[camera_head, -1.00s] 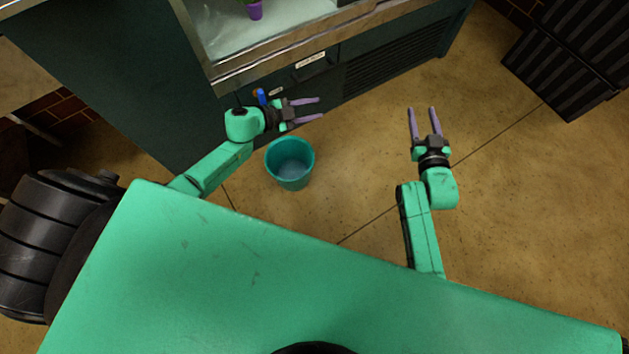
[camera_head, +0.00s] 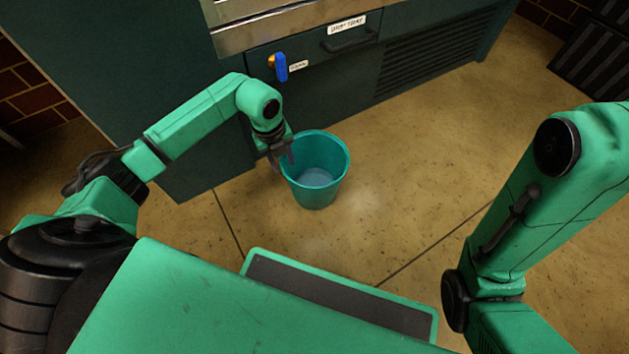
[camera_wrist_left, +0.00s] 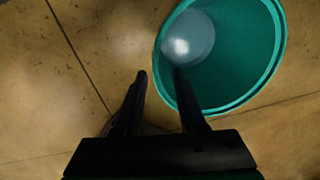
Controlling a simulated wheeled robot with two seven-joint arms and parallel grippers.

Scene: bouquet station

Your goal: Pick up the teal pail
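The teal pail (camera_head: 318,172) stands upright on the floor in front of the dark cabinet. Its inside is empty of objects and its bottom looks pale blue; I cannot tell whether that is water. My left gripper (camera_head: 281,158) points down at the pail's left rim in the head view. In the left wrist view the fingers of this gripper (camera_wrist_left: 160,74) are apart, one outside the pail (camera_wrist_left: 232,85) and one over its inside, with the rim between them. I cannot tell whether either finger touches it. My right gripper is out of view; only its arm shows at the right.
The dark green cabinet (camera_head: 420,50) stands behind the pail, with a blue tap handle (camera_head: 281,67) and a labelled drawer on its front. Black ribbed crates (camera_head: 595,65) stand at the far right. The brown floor (camera_head: 410,180) right of the pail is clear.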

